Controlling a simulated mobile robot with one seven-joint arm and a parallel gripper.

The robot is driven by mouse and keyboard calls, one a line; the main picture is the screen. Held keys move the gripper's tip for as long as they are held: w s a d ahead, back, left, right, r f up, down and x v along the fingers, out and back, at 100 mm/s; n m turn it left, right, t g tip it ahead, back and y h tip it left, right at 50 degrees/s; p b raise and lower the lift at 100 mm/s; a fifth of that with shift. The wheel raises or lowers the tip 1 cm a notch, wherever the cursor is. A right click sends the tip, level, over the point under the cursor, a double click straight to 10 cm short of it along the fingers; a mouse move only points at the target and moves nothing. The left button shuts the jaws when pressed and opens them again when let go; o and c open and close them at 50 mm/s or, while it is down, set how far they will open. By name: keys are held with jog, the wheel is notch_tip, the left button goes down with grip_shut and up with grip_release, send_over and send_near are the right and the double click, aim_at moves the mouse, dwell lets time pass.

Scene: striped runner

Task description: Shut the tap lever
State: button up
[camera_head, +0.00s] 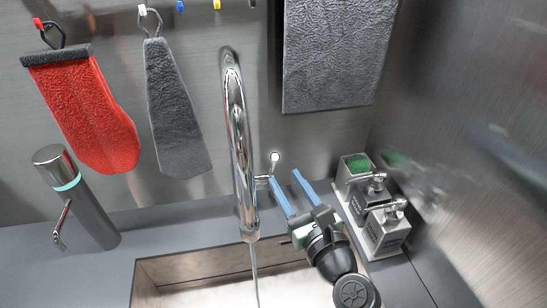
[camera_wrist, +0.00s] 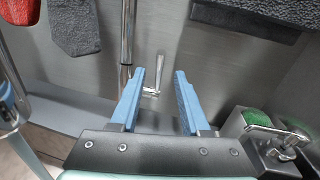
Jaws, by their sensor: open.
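A chrome tap (camera_head: 238,140) with a tall curved neck stands at the back of the sink, and a thin stream of water (camera_head: 255,275) runs from its spout. Its small lever (camera_head: 273,162) sticks out on the right side of the tap and points up. My gripper (camera_head: 285,176) is open, with two blue fingers reaching toward the wall just right of the lever. In the wrist view the lever (camera_wrist: 158,76) shows in the gap between the two fingertips (camera_wrist: 160,72). I cannot tell whether the lever is between the fingers or beyond them. Nothing is held.
A tray with soap dispensers (camera_head: 386,228) and a green sponge (camera_head: 358,163) stands close right of my gripper. A metal cylindrical dispenser (camera_head: 82,200) stands at left. A red mitt (camera_head: 85,115), a grey cloth (camera_head: 172,110) and a dark towel (camera_head: 335,55) hang on the wall. The sink (camera_head: 160,272) lies below.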

aim_at(274, 166)
jog(key=x, duration=0.7)
jog(key=shift+w, duration=0.2)
grip_shut()
dwell(1.1)
